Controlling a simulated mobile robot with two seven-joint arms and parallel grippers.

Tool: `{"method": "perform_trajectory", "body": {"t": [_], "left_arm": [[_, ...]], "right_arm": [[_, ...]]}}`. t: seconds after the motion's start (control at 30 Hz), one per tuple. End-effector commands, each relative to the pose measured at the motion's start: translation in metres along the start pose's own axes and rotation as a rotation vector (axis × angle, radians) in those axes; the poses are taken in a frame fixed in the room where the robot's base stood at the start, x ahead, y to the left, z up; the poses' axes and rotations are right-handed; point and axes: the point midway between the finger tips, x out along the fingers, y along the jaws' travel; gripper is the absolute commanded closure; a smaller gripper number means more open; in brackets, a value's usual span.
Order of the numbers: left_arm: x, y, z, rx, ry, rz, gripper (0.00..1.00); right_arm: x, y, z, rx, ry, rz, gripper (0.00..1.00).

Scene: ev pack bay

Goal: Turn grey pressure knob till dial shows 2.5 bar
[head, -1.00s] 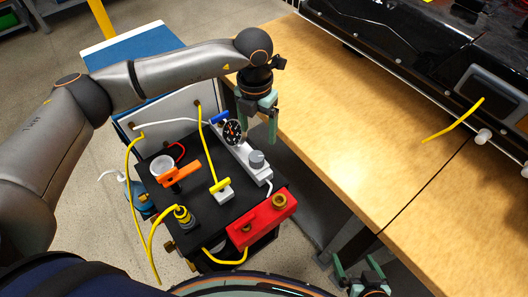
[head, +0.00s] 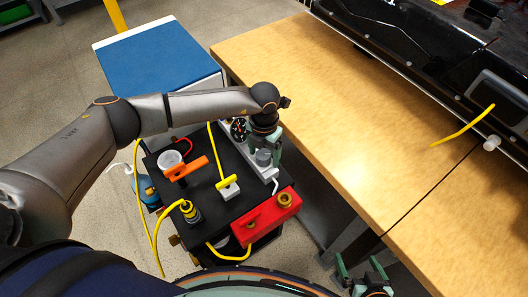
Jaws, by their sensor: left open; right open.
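The grey pressure knob (head: 264,157) sits on the light grey panel (head: 258,170) at the right of the black cart top. My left gripper (head: 264,152) points down over it, open, with one green finger on each side of the knob. I cannot tell whether the fingers touch it. The black dial (head: 239,129) is just left of the gripper, partly covered by my arm, and its reading is too small to make out. My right gripper (head: 360,262) is open and empty at the bottom edge, beside the workbench.
The cart top (head: 210,205) holds an orange-handled valve (head: 186,169), a yellow-topped white valve (head: 228,187), a red block (head: 266,214) and yellow hoses. The wooden workbench (head: 330,140) is right of the cart, with a black battery pack (head: 440,60) behind. A blue-topped cabinet (head: 160,65) stands behind the cart.

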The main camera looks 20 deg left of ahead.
Motion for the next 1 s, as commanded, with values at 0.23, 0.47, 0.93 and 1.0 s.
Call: {"method": "perform_trajectory", "body": {"t": [0.23, 0.47, 0.93, 1.0], "left_arm": [[0.0006, -0.0003, 0.0000, 0.001, 0.000, 0.000, 0.20], [0.0003, -0.0003, 0.0001, 0.000, 0.000, -0.001, 0.45], [0.0000, -0.0005, 0.0002, 0.000, -0.001, -0.002, 0.98], [-0.0001, -0.0006, 0.0002, 0.000, -0.001, -0.002, 1.00]], "right_arm": [[0.0001, 0.0000, -0.0002, 0.000, 0.000, 0.000, 0.00], [0.0001, 0.0000, -0.0003, 0.000, 0.001, 0.000, 0.00], [0.0001, 0.0001, -0.0005, 0.000, 0.001, 0.000, 0.00], [0.0001, 0.0001, -0.0005, 0.001, 0.001, 0.000, 0.00]]}}
